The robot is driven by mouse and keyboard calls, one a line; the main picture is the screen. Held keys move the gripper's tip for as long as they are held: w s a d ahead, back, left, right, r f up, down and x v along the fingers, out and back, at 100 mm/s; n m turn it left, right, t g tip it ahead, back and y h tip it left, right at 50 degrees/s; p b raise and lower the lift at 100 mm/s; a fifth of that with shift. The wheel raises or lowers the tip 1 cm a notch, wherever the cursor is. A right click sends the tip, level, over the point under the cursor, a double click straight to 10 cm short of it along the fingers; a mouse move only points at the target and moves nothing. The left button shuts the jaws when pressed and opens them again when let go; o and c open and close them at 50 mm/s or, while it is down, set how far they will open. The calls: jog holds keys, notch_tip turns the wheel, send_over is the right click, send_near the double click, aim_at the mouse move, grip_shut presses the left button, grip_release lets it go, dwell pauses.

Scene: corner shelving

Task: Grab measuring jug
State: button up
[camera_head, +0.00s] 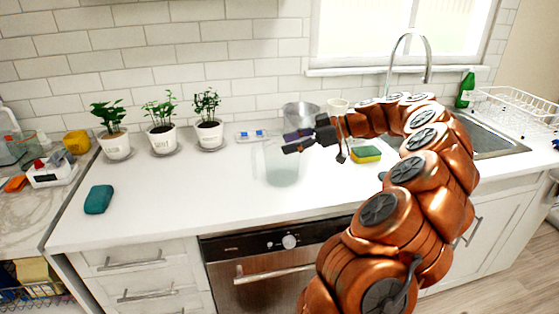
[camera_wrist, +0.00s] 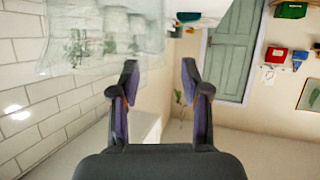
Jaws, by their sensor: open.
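The measuring jug (camera_head: 282,166) is a clear, faintly greenish vessel standing upright on the white counter, left of my arm. My gripper (camera_head: 293,143) is at the jug's upper right in the head view, with its fingers overlapping the jug's upper part in the picture. In the wrist view, a large see-through shape, seemingly the jug (camera_wrist: 105,30), fills the top left, beyond my open fingers (camera_wrist: 160,78). Nothing is between the fingers. Whether a finger touches the jug I cannot tell.
Three potted herbs (camera_head: 161,138) stand along the tiled wall. A metal bowl (camera_head: 300,113) and a pale cup (camera_head: 337,106) are behind my gripper. A yellow-green sponge (camera_head: 366,154) lies to its right, before the sink (camera_head: 490,140). The counter's front left is mostly clear, except a teal item (camera_head: 98,199).

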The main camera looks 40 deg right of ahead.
aim_at(272, 149)
jog(key=shift+p+x, duration=0.65)
jog(key=shift+x, duration=1.55)
jog(key=shift+d+f, duration=0.15)
grip_shut()
jog(key=shift+w, duration=0.1)
